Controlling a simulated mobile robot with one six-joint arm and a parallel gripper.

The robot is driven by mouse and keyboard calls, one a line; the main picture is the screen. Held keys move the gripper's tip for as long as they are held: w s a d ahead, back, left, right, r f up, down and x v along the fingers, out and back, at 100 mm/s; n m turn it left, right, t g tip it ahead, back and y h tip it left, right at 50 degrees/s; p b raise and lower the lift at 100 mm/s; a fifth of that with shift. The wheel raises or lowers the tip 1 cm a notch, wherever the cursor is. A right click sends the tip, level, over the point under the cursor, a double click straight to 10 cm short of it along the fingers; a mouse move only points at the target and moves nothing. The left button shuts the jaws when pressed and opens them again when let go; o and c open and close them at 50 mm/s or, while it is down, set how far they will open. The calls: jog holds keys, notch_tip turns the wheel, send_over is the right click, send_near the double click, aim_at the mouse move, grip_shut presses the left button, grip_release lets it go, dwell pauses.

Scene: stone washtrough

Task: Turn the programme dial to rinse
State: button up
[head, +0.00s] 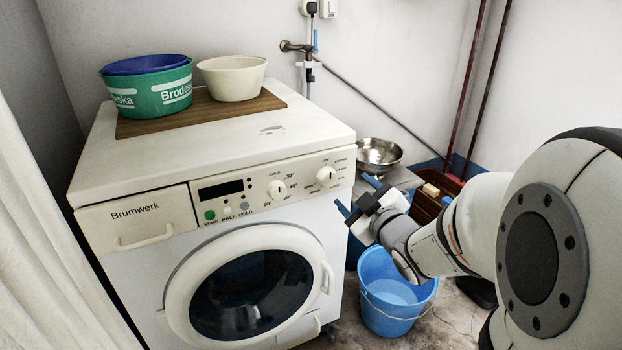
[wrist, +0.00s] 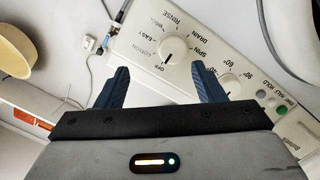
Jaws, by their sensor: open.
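The programme dial (head: 327,175) is the right-hand round white knob on the washing machine's front panel. It also shows in the wrist view (wrist: 172,49), with RINSE, SPIN, DRAIN, OFF, COTTON and EASY printed around it. A small mark on the knob seems to face OFF, but it is too small to be sure. My gripper (head: 356,195) is open and empty, off the right end of the panel in the head view. In the wrist view its two blue fingers (wrist: 158,78) are spread, with the dial beyond them and between their lines. They look apart from the dial.
The temperature dial (head: 277,188) sits left of the programme dial. The door (head: 188,290) is below the panel. A green tub (head: 150,92) and a cream bowl (head: 233,78) stand on a board on top. A blue bucket (head: 392,322) and a steel bowl (head: 378,150) are near my arm.

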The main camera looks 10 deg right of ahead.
aim_at(331, 180)
jog(key=shift+n+t+y, duration=0.3)
jog(key=shift+n+y, duration=0.3)
jog(key=shift+y, duration=0.3)
jog(key=b+x, duration=0.1)
jog(key=x, duration=0.1)
jog(key=f+b+x, duration=0.1)
jog(key=x, duration=0.2)
jog(key=a+b+x, duration=0.1)
jog(key=x, duration=0.2)
jog(key=shift+s+f, duration=0.2)
jog(key=shift+f, duration=0.15)
jog(key=shift+c, duration=0.4)
jog(key=c, duration=0.9)
jog(key=shift+d, duration=0.2)
